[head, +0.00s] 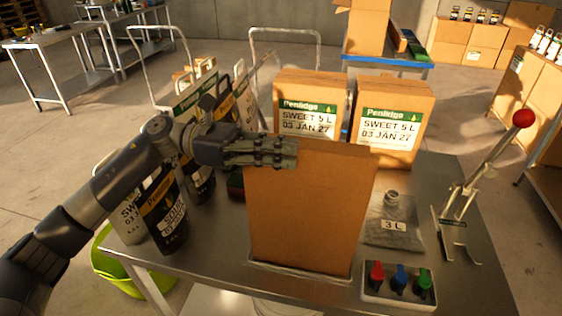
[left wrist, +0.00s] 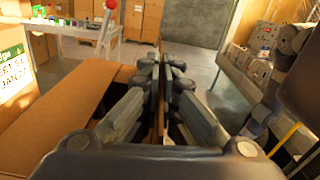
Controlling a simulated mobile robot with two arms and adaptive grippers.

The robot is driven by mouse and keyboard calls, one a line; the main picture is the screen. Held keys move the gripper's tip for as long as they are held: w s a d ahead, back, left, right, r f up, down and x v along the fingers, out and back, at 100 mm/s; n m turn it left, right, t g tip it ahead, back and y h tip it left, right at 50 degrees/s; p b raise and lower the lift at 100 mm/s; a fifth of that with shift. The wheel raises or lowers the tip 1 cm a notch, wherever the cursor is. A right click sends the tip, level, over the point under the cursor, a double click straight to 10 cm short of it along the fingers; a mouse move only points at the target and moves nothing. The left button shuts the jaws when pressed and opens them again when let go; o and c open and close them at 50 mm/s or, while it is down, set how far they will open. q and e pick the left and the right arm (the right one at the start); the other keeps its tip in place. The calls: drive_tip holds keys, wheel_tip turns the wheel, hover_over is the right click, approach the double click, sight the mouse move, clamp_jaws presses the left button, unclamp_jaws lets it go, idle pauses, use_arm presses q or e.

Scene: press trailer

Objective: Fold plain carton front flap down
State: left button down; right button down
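The plain carton (head: 312,225) stands upright on the steel table in the middle of the head view. Its tall brown front panel faces me and its front flap stands up at the top. My left gripper (head: 292,152) reaches in from the left at the flap's upper left part, with its fingers pointing right. In the left wrist view the left gripper's fingers (left wrist: 160,75) are close together on both sides of a thin brown flap edge (left wrist: 158,112). My right gripper is not in view.
Two labelled Penlidge cartons (head: 390,112) stand behind the plain carton. A clear 3 L pouch (head: 393,238), a button box (head: 398,284) and a red-knobbed lever (head: 487,160) are on the right. Dark bottles (head: 168,215) stand left, under my left arm.

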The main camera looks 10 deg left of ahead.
use_arm(q)
drive_tip(key=shift+w+r+n, duration=0.1)
drive_tip(key=shift+w+n, duration=0.05)
drive_tip(key=shift+n, duration=0.15)
drive_tip(key=c, duration=1.9)
unclamp_jaws()
drive_tip(key=a, duration=1.2)
drive_tip(key=shift+a, duration=0.1)
